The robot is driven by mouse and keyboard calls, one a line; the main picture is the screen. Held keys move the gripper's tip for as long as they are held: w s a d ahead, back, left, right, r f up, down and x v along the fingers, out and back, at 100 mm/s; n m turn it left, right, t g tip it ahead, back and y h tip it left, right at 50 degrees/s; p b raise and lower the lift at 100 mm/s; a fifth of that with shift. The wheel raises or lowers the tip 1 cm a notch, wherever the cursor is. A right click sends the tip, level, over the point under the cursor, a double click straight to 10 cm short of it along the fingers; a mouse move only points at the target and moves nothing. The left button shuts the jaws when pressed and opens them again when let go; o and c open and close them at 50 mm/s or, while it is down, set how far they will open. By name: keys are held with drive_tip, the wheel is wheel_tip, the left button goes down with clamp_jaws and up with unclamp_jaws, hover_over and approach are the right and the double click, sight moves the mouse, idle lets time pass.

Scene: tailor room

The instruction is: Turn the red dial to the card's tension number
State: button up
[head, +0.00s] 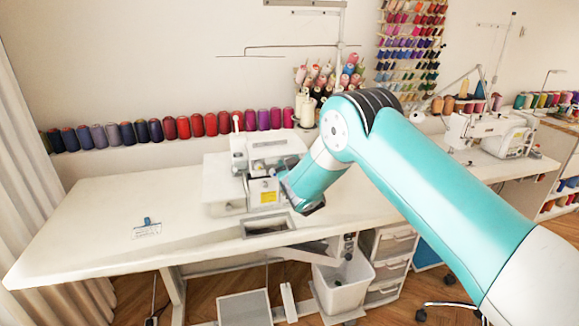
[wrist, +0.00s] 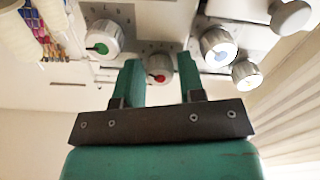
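In the wrist view the red dial (wrist: 159,68), a silver knob with a red centre, sits on the machine face between the two teal fingers of my gripper (wrist: 159,80). The fingers stand apart with a gap on each side of the dial. I cannot tell how deep the dial lies between them. In the head view my gripper (head: 283,178) is at the front of the white sewing machine (head: 224,188), and the arm hides the dial. A small card with a blue clip (head: 147,228) lies on the table at left; its writing is too small to read.
A green-centred dial (wrist: 103,38) is left of the red one; a blue-centred dial (wrist: 219,46) and a yellow-centred dial (wrist: 246,74) are right. A round knob (wrist: 290,15) sits farther right. The white table (head: 100,205) is mostly clear at left. Thread spools (head: 197,124) line the wall.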

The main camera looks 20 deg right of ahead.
drive_tip(key=s+b, duration=1.2)
drive_tip(key=s, duration=0.5)
drive_tip(key=shift+s, duration=0.2)
drive_tip(key=s+d+r+m+g+h+p, duration=0.3)
drive_tip(key=s+d+m+g+h+p, duration=0.1)
drive_tip(key=s+d+m+g, duration=0.25)
drive_tip(key=s+a+r+n+g+y+p, duration=0.2)
drive_tip(key=s+a+r+n+g, duration=0.1)
drive_tip(key=s, duration=0.5)
drive_tip(key=s+a+r+n+g+y+p, duration=0.2)
drive_tip(key=s+a+r+n+g+y, duration=0.1)
drive_tip(key=s, duration=0.6)
drive_tip(key=s+a+r+n+g+y+p, duration=0.2)
drive_tip(key=s+a+r+n+g+y, duration=0.1)
drive_tip(key=s, duration=0.6)
drive_tip(key=shift+a+r+n+g, duration=0.15)
drive_tip(key=shift+a+n+g, duration=0.7)
drive_tip(key=shift+a+g, duration=0.35)
